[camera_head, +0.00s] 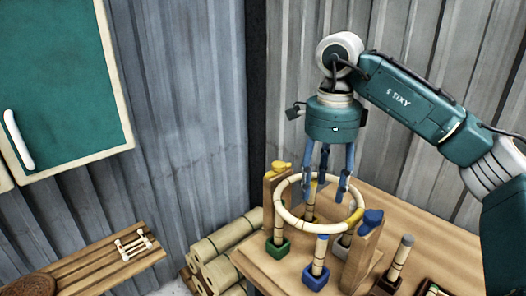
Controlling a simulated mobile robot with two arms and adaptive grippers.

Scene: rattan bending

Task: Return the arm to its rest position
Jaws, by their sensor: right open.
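My right gripper (327,190) hangs from my teal arm, pointing down above the wooden bench. Its blue-grey fingers are spread apart and hold nothing that I can see. A pale rattan ring (308,231) lies level beneath them, around several short rattan pegs. The fingertips overlap the ring's back part and opening in the picture; I cannot tell whether they touch it. The pegs stand in coloured blocks, among them a green block (278,247) and a blue block (315,276). My left gripper is not in view.
Another peg (401,258) stands to the right. Bundled rattan poles (214,268) lie left of the bench. A slatted shelf (90,268) and green cabinet (65,80) are at left.

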